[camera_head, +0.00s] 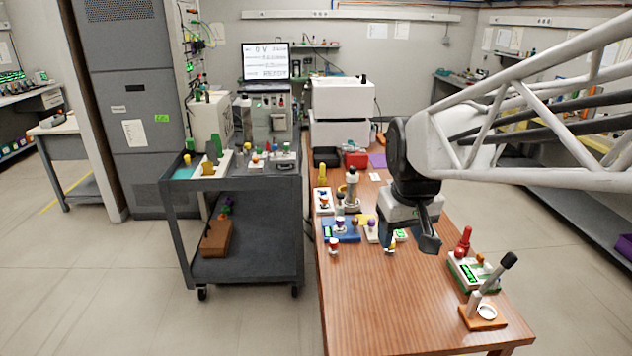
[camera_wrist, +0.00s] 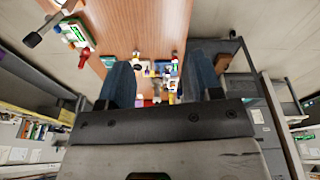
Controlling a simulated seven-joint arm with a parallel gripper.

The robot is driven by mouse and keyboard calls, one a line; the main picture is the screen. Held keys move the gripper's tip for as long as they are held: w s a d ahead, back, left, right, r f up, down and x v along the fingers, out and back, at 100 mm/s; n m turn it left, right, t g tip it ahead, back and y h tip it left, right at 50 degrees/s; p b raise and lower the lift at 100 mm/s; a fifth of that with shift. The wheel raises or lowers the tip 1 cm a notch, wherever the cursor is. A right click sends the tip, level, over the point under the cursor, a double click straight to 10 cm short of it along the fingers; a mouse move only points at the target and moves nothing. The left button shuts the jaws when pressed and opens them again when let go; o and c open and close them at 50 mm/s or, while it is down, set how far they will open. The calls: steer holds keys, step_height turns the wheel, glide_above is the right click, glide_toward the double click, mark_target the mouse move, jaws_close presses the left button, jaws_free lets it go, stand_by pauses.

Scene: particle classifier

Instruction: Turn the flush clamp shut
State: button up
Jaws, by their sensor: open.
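My gripper (camera_head: 409,244) hangs over the middle of the wooden table, its two dark blue fingers apart and empty. In the wrist view its fingers (camera_wrist: 161,72) stand wide apart at both sides. I cannot tell for certain which thing is the flush clamp. A likely one is the fixture with an orange base, a silver ring and a tilted black-handled lever (camera_head: 497,273) at the table's front right. My gripper is apart from it, behind and to its left. In the wrist view a black-ended lever (camera_wrist: 34,39) shows at the upper left, its base cut off.
A white-green box with a display (camera_head: 470,271) and a red bottle (camera_head: 464,239) stand beside the lever fixture. A blue tray (camera_head: 342,236) and several small parts lie left of my gripper. A grey cart (camera_head: 243,176) stands left. The table's front middle is clear.

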steer(key=w+f+n, duration=0.1)
steer(key=w+n, duration=0.1)
steer(key=w, duration=1.5)
steer(key=n+g, duration=0.2)
steer(key=n, duration=0.3)
glide_above(356, 218)
steer(key=f, duration=2.6)
steer(key=shift+s+a+f, duration=0.1)
steer(key=shift+s, duration=0.1)
steer(key=shift+w+f, duration=0.15)
steer(key=shift+f, duration=0.1)
steer(key=shift+f, duration=0.1)
steer(key=shift+f, duration=3.8)
